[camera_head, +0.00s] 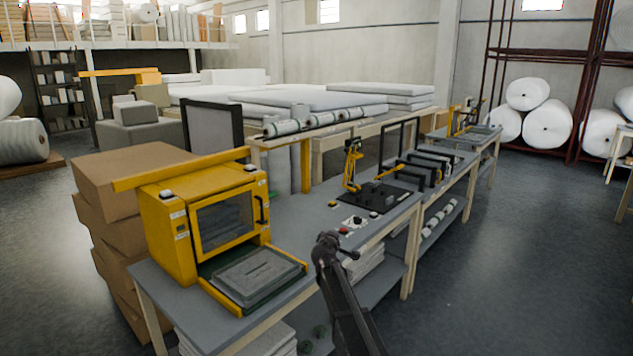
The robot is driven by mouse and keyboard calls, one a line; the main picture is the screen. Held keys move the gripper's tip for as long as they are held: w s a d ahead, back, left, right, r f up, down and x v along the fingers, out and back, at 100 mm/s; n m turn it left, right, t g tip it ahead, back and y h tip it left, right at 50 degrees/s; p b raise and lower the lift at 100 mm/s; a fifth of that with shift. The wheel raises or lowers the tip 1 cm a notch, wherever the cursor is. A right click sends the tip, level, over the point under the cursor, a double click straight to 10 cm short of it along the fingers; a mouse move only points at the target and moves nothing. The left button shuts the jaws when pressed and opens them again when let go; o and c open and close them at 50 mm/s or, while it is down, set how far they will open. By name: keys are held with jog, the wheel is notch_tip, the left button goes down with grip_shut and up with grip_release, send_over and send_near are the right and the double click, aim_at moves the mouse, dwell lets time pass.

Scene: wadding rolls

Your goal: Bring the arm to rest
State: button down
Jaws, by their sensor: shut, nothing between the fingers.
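My dark arm rises from the bottom edge, right of the picture's middle. At its far end my gripper (340,247) shows small and dark in front of the workbench's near long side. It looks shut and empty, but the fingers are hard to make out one by one. No object hangs from it. It appears apart from the bench, though the distance between them is hard to judge from this one view.
A long grey workbench (299,206) carries a yellow machine (172,233) with a grey pad (258,274) before its door, and a yellow-armed fixture (352,165). Cardboard boxes (103,190) stack at left. Open floor (510,260) lies right.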

jog(key=s+d+f+m+g+h+p, duration=0.1)
jog(key=s+d+f+m+g, duration=0.25)
jog(key=s+d, duration=0.4)
jog(key=s+d+f+m+g+h+p, duration=0.1)
jog(key=s+d+f+m+g, duration=0.3)
jog(key=s, duration=0.7)
jog(key=s+f+m+g+y+p, duration=0.1)
jog(key=s+g, duration=0.3)
jog(key=s, duration=0.9)
jog(key=s+f+m+g+y+p, duration=0.1)
jog(key=s+f+m+g+y, duration=0.1)
jog(key=s, duration=1.1)
jog(key=m+g+y, duration=0.1)
jog(key=g+y, duration=0.1)
jog(key=shift+s+a+y+p, duration=0.2)
jog(key=shift+s+y+p, duration=0.1)
jog(key=shift+p, duration=0.1)
jog(key=shift+w, duration=0.15)
